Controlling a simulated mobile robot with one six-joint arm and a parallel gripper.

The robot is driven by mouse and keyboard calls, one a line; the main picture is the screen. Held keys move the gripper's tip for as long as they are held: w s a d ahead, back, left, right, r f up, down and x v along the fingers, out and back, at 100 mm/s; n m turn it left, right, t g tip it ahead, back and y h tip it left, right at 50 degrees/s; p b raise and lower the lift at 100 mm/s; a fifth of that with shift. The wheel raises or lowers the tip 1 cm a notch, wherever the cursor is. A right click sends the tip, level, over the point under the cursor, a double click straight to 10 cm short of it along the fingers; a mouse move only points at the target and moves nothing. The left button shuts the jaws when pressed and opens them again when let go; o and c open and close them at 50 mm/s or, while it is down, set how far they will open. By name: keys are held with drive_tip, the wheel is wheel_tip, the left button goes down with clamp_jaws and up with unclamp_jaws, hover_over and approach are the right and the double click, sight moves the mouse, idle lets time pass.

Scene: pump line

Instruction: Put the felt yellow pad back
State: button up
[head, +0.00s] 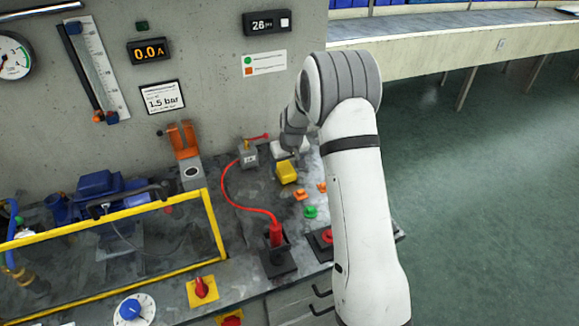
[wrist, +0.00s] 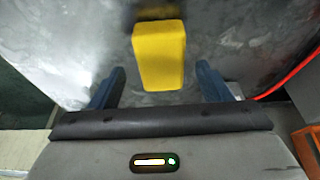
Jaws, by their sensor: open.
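The yellow pad (head: 287,173) is a small block on the grey metal bench top, towards the back near the wall. In the wrist view the yellow pad (wrist: 160,55) sits ahead of my gripper (wrist: 160,82), roughly in line with the gap between the two blue fingers. The fingers are spread wide, with clear space on both sides of the pad and nothing held. In the head view my arm comes in from the right, and its wrist is close behind the pad. The fingertips are hard to make out there.
A red cable (head: 235,203) curves over the bench to a red plug (head: 276,235) in a dark socket. Orange blocks (head: 301,195) and a green button (head: 310,212) lie in front of the pad. A yellow-framed guard (head: 214,225) stands left. A grey box (head: 249,156) is behind left.

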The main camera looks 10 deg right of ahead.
drive_tip(key=v, duration=0.9)
drive_tip(key=s+r, duration=0.5)
drive_tip(key=s, duration=0.3)
drive_tip(key=s+r, duration=0.5)
drive_tip(key=s, duration=0.3)
drive_tip(key=s+m, duration=0.2)
drive_tip(key=s, duration=1.7)
drive_tip(key=shift+s+d+r+g+h+b, duration=0.2)
drive_tip(key=shift+s+d+g+h+b, duration=0.1)
drive_tip(key=shift+s+d, duration=0.1)
drive_tip(key=shift+a, duration=0.1)
